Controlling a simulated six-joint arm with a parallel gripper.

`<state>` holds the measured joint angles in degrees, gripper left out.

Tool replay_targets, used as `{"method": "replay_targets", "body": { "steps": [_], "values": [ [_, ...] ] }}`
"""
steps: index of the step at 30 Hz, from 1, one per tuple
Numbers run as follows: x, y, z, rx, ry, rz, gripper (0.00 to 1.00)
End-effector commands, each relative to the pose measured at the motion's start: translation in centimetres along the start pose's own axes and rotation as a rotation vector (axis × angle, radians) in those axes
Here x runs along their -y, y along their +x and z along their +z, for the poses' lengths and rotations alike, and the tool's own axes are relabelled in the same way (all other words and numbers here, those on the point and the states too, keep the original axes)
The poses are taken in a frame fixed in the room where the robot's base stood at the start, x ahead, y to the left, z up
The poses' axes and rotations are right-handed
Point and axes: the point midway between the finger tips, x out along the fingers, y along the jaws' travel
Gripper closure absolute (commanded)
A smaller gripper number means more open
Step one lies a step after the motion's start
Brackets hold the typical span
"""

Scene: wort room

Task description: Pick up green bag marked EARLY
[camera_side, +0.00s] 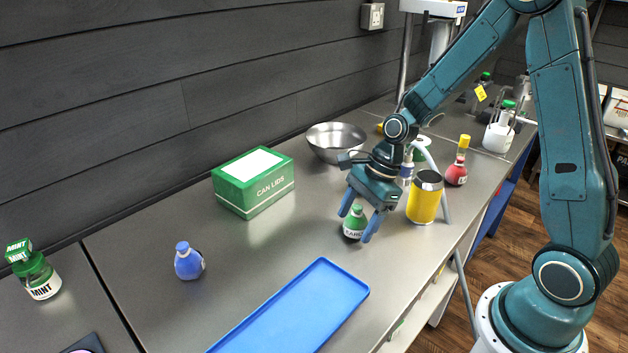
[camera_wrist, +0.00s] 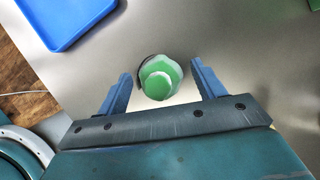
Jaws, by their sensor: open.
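The green bag (camera_side: 354,222) with a partly readable label, "EAR...", stands upright on the steel counter. In the wrist view the fingers of my gripper (camera_wrist: 160,85) stand left and right of the bag, with a gap on each side. I cannot tell how far the fingertips are above the counter.
A yellow can (camera_side: 425,198) stands close to the right of my gripper. A blue tray (camera_side: 357,288) lies in front. A green CAN LIDS box (camera_side: 228,193) and a steel bowl (camera_side: 337,154) stand behind. A blue bag (camera_side: 188,264) is at left; a red bottle (camera_side: 456,173) is at right.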

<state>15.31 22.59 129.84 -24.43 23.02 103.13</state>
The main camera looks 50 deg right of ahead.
Motion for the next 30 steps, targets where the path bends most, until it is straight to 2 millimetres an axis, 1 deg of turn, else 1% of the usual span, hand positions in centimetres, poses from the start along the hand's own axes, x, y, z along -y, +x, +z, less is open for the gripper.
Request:
{"method": "replay_targets", "body": {
  "steps": [4, 18, 20, 24, 26, 30],
  "values": [
    [-0.05, 0.62, -0.03, -0.001, 0.000, 0.001, 0.32],
    [-0.03, 0.60, -0.01, 0.000, 0.000, 0.000, 0.32],
    [-0.03, 0.60, -0.01, 0.000, 0.000, 0.000, 0.42],
    [-0.03, 0.59, -0.01, 0.000, 0.000, 0.000, 0.69],
    [-0.03, 0.59, -0.01, 0.000, 0.000, 0.000, 0.79],
    [-0.03, 0.59, -0.01, 0.000, 0.000, 0.000, 0.79]
  ]
}}
